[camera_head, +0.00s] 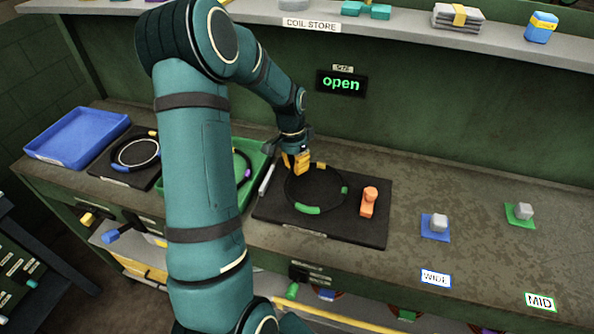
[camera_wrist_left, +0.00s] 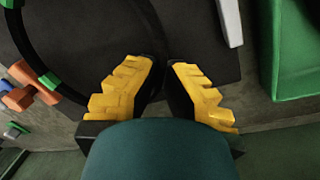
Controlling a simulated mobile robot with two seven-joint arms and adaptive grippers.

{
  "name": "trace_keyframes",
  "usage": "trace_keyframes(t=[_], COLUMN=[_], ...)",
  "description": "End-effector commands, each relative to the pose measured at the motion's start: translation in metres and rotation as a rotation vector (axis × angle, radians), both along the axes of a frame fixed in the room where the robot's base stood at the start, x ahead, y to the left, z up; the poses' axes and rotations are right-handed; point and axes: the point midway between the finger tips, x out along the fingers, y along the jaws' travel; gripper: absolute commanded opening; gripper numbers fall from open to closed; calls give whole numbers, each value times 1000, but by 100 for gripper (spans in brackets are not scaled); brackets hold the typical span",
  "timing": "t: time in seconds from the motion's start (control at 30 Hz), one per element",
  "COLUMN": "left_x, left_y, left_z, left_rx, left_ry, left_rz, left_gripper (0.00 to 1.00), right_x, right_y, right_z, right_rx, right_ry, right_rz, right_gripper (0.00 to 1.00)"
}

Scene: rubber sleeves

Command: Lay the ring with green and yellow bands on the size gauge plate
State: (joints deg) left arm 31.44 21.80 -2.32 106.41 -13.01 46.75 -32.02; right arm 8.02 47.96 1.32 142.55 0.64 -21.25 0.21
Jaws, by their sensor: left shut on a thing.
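The black ring with green and yellow bands (camera_head: 308,210) is over the dark plate (camera_head: 376,236) below the small display, level or nearly so. I cannot tell whether it touches the plate. It also shows in the left wrist view as a black arc (camera_wrist_left: 38,66) running behind one finger. My left gripper (camera_head: 300,162) is at the ring's back left edge, its yellow fingers shut on it; they also show in the wrist view (camera_wrist_left: 165,90). The fingers hide the gripped part. My right gripper is not in view.
An orange block (camera_head: 369,201) stands on the plate's right side, a pale bar (camera_head: 267,178) at its left. A green tray (camera_head: 257,163) with another ring lies left, partly behind my arm. A lit display (camera_head: 341,83) reads "open". The bench (camera_head: 460,190) right of the plate has free room.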

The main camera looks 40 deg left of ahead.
Motion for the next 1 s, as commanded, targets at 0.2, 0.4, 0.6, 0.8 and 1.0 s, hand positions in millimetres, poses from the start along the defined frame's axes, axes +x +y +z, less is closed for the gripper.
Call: trace_keyframes(t=[0.2,0.4,0.6,0.8,1.0], left_x=[0,0,0,0,1], left_y=[0,0,0,0,4], left_z=[-22,-21,-21,-19,5], left_rx=[-1,0,0,1,3], left_ry=[1,1,1,0,-3], left_rz=[0,0,0,0,-1], left_gripper=[0,16,34,34,34], right_x=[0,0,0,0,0], right_y=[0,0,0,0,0], right_z=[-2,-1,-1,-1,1], right_rx=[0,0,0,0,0], right_ry=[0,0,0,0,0], right_rz=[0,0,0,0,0], right_gripper=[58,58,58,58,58])
